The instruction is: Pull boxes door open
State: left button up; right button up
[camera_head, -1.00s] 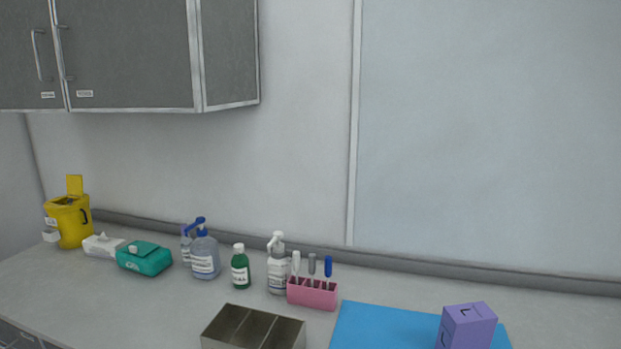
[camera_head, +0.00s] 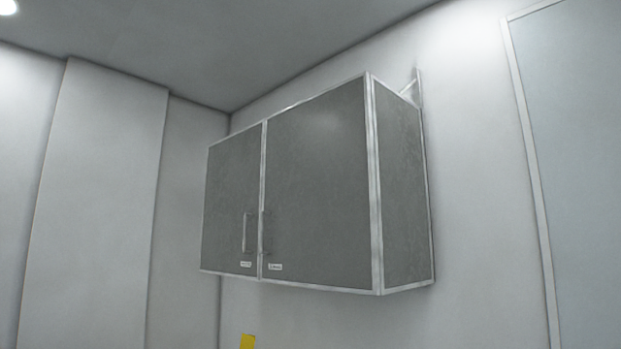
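A grey wall cabinet with a light metal frame hangs on the wall in the middle of the head view. Its left door (camera_head: 228,200) and its right door (camera_head: 318,190) are both shut. Each door has a small vertical handle near the middle seam: the left door's handle (camera_head: 247,233) and the right door's handle (camera_head: 264,231). A small white label (camera_head: 246,264) sits low on the left door, and another label (camera_head: 275,267) low on the right door. The lettering is too small to read. Neither of my grippers shows in this view.
A yellow piece (camera_head: 248,341) pokes up at the bottom edge below the cabinet. A pale panel (camera_head: 575,150) is on the wall at the right. The counter is out of view. The space before the cabinet looks clear.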

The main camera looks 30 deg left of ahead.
aim_at(320, 227)
jog(key=i+j, duration=0.1)
jog(key=j, duration=0.35)
jog(key=i+j, duration=0.1)
jog(key=j, duration=0.35)
jog(key=i+j+u, duration=0.1)
jog(key=j, duration=0.35)
